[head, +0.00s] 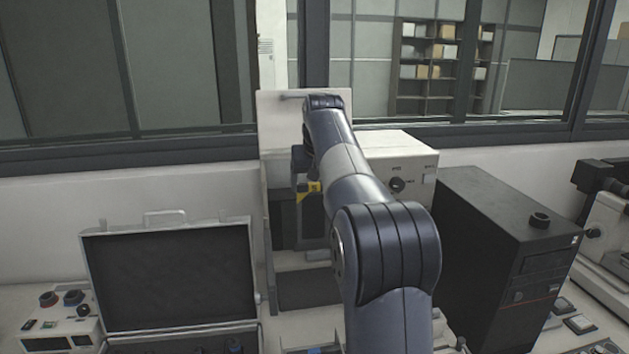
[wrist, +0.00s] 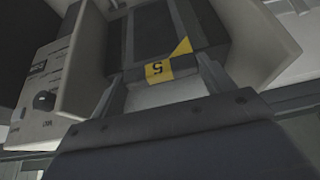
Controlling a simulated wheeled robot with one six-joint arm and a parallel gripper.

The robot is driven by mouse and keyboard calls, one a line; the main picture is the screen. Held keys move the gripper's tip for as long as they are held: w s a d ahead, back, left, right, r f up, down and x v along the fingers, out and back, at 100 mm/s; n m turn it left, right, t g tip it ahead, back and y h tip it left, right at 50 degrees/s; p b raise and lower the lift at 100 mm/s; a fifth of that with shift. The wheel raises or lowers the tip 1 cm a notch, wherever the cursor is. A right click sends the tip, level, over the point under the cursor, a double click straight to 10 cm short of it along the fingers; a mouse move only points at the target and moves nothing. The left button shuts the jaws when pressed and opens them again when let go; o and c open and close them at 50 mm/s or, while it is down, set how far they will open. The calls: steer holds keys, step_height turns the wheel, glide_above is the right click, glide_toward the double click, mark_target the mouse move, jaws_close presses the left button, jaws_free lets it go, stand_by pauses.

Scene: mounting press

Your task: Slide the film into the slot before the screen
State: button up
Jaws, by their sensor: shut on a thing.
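My gripper (wrist: 162,82) is shut on the top edge of the film (wrist: 165,30), a dark sheet with a yellow label marked 5 and a yellow corner. In the head view the film's yellow marking (head: 309,189) shows beside my gripper (head: 300,168), and my arm covers much of the rest. The film hangs upright in front of the pale press housing. A dark upright panel (head: 284,224), perhaps the screen, stands just left of the film. The slot is not clearly visible, and I cannot tell whether the film's lower edge is in it.
A pale control box with a black knob (head: 397,185) stands behind my arm. An open case (head: 170,275) is at the left, with a small instrument (head: 62,325) beside it. A black computer tower (head: 490,245) stands close on the right, and a microscope (head: 605,225) is farther right.

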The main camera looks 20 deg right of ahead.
steer(key=shift+w+d+p, duration=0.15)
steer(key=shift+w, duration=0.6)
steer(key=shift+w+d+p, duration=0.15)
steer(key=shift+w, duration=0.6)
steer(key=shift+f, duration=0.15)
steer(key=shift+f+b, duration=0.7)
steer(key=shift+f, duration=0.4)
